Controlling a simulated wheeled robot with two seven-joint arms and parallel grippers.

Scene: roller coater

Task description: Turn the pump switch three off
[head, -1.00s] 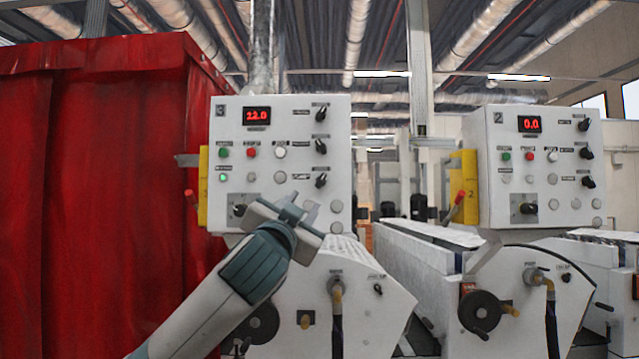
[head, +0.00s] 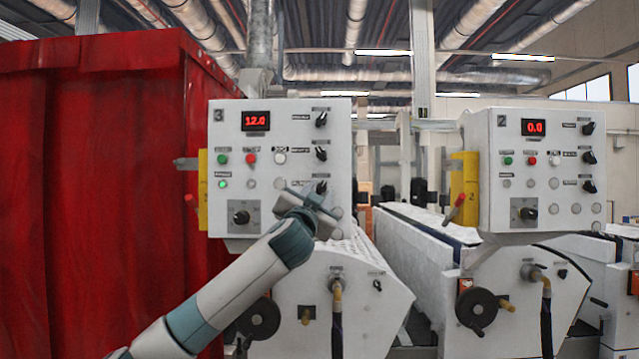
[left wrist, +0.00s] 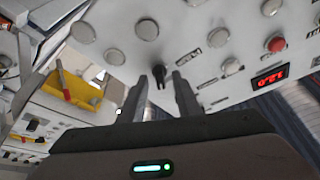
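The panel of unit three (head: 232,135) is a white box marked 3 with a red display reading 12.0. Down its right side are three black rotary switches; the lowest switch (head: 321,186) is the one by my left gripper (head: 312,199), which partly covers it. Its label is too small to read for certain. In the left wrist view this black switch (left wrist: 160,72) sits between the two open fingertips of my left gripper (left wrist: 161,88), with gaps at its sides; whether a finger touches it I cannot tell. My right gripper is not in view.
Below the panel is the machine's white sloped body (head: 365,290) with a black handwheel. A yellow box (head: 203,190) is on the panel's left side, before a red curtain (head: 95,190). Unit two's similar panel (head: 490,180) stands to the right, its display reading 0.0.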

